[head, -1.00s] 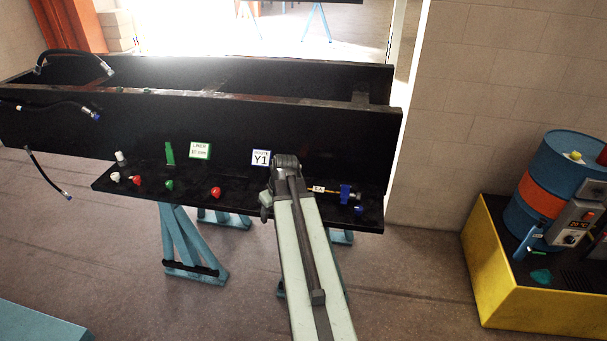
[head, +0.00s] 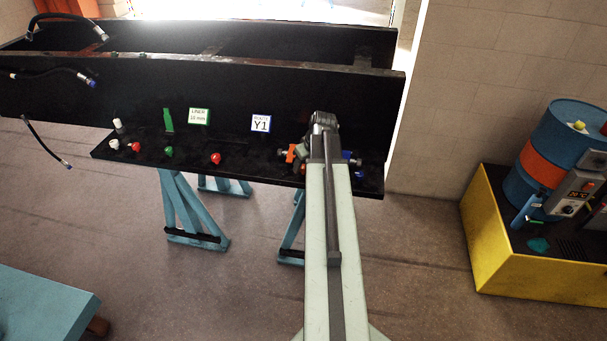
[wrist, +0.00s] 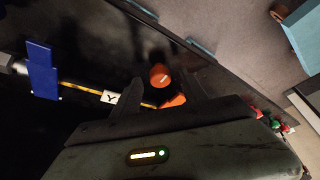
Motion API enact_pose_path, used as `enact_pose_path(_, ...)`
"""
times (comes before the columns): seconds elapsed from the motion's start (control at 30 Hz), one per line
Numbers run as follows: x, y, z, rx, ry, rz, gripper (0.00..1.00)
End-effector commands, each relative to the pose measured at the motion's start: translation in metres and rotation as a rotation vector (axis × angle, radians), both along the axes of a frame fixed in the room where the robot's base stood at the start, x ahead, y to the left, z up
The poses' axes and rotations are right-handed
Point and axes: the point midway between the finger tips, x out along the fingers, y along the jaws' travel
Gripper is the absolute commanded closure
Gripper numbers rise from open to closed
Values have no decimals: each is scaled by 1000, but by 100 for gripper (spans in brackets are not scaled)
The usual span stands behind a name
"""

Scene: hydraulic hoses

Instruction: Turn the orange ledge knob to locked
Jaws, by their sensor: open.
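A second orange piece (wrist: 174,101) lies close to the knob, partly hidden by my gripper. In the head view my arm covers the knob area, and an orange piece (head: 291,153) shows just left of it on the black ledge (head: 250,178).
A yellow hose (wrist: 78,88) with a Y label (wrist: 109,97) runs from a blue clamp (wrist: 42,71) towards the orange piece. Red (head: 216,159), green (head: 169,151) and white (head: 114,144) knobs stand left along the ledge. A blue drum (head: 568,145) stands far right.

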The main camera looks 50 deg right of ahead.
Motion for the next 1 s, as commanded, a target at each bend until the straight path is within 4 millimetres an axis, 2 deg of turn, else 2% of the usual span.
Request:
enact_pose_path(0.03,2,-1,-7,0,0,0,49)
enact_pose_path(0.27,2,-1,-4,0,0,-1,49)
enact_pose_path(0.37,2,-1,-4,0,0,-1,74)
enact_pose_path(0.4,2,-1,-4,0,0,-1,86)
enact_pose_path(0.47,1,-1,-4,0,0,-1,100)
enact_pose_path(0.5,1,-1,-4,-1,0,-1,100)
enact_pose_path(0.53,-1,10,-4,-1,0,0,100)
enact_pose_path(0.7,0,1,-4,3,1,-14,100)
enact_pose_path(1.0,0,0,-4,2,2,-148,100)
